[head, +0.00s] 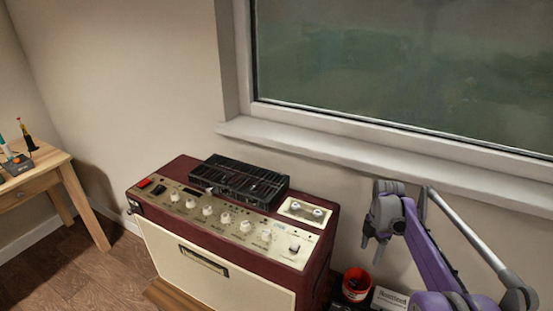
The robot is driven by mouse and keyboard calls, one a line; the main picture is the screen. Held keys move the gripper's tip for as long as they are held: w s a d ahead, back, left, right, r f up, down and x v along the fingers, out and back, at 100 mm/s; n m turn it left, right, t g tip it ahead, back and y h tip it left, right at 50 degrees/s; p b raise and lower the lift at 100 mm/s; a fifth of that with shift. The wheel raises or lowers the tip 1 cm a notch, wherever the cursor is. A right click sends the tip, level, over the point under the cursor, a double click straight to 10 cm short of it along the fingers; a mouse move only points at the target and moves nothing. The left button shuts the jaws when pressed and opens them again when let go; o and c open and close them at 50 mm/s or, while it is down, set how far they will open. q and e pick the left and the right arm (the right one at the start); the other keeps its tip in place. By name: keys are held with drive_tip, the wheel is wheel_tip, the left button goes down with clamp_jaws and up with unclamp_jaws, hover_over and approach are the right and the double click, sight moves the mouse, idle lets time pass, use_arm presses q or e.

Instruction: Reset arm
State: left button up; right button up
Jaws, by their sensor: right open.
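My right arm comes in from the lower right, with purple links. My right gripper (372,250) is grey, points downward and is open, with nothing seen between its fingers. It is to the right of the amplifier (318,243), in front of the wall under the window. My left gripper is not in view.
The dark red and cream amplifier has a row of knobs and a black slotted box (240,181) on top. An orange-red round container (356,284) and a white labelled box (390,299) stand below my right gripper. A wooden table (48,168) with tools is at the far left. A window sill (330,150) runs behind.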

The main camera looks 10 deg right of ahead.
drive_tip(key=s+a+r+m+t+p, duration=0.1)
drive_tip(key=s+a+r+m+p, duration=0.25)
drive_tip(key=a+r, duration=0.4)
drive_tip(key=s+a+r+m+t+p, duration=0.2)
drive_tip(key=s+a+m+p, duration=0.1)
drive_tip(key=s+a+m, duration=0.4)
drive_tip(key=s+a+r+m+t+p, duration=0.1)
drive_tip(key=s+a+m+p, duration=0.3)
drive_tip(key=s+a+m, duration=0.4)
drive_tip(key=shift+s+a+r+t, duration=0.35)
drive_tip(key=shift+s+a+t, duration=0.3)
drive_tip(key=shift+s, duration=2.4)
drive_tip(key=shift+d+m, duration=0.15)
drive_tip(key=shift+m, duration=0.1)
